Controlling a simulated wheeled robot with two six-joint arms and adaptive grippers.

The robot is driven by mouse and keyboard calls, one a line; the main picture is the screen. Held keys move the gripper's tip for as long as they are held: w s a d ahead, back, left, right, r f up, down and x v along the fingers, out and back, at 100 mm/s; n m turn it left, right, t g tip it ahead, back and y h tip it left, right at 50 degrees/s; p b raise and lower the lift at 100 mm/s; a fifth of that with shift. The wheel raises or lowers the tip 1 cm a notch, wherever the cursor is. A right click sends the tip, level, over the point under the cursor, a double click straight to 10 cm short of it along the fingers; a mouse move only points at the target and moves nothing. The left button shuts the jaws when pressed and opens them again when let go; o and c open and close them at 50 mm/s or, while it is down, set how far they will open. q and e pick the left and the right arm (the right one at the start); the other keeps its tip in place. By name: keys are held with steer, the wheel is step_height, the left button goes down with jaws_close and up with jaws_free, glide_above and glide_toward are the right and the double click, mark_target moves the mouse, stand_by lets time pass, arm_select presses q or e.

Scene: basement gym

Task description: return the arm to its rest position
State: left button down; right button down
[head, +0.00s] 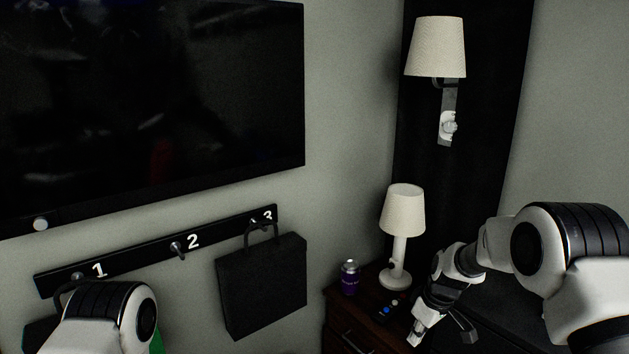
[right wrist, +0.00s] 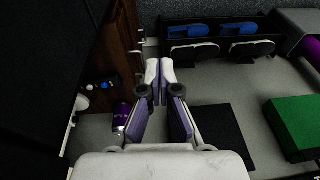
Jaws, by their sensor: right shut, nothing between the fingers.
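My right arm comes in from the right in the head view. Its gripper (head: 416,334) points downward in front of the dark wooden cabinet, near the small lamp. In the right wrist view its two fingers (right wrist: 160,72) meet at the tips with nothing between them. My left arm shows only as a white and black link at the bottom left of the head view. Its gripper is out of view.
The cabinet (head: 338,307) bears a white lamp (head: 399,248), a purple can (head: 349,279) and a dark remote-like object (head: 387,310). A black bag (head: 262,285) hangs from hook 3 of the rack (head: 140,254). A wall lamp (head: 436,47) is above.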

steer(key=s+f+g+b, duration=0.4)
steer(key=s+f+b, duration=0.1)
steer(key=s+f, duration=1.65)
steer(key=s+d+f+m+g+h+b, duration=0.15)
steer(key=s+f, duration=0.25)
steer(key=s, duration=0.4)
steer(key=s+d+f+m+b, duration=0.15)
steer(key=s+f, duration=0.25)
steer(key=s, duration=0.5)
steer(key=s+a+r+m+t, duration=0.1)
steer(key=s+r+m+t, duration=0.15)
steer(key=s, duration=0.35)
steer(key=w+r+m+t+p, duration=0.1)
steer(key=w+r+m+p, duration=0.1)
steer(key=r+p, duration=1.2)
steer(key=shift+w+r+p, duration=0.15)
steer(key=shift+w+p, duration=0.15)
steer(key=shift+w, duration=0.3)
steer(key=shift+h, duration=0.25)
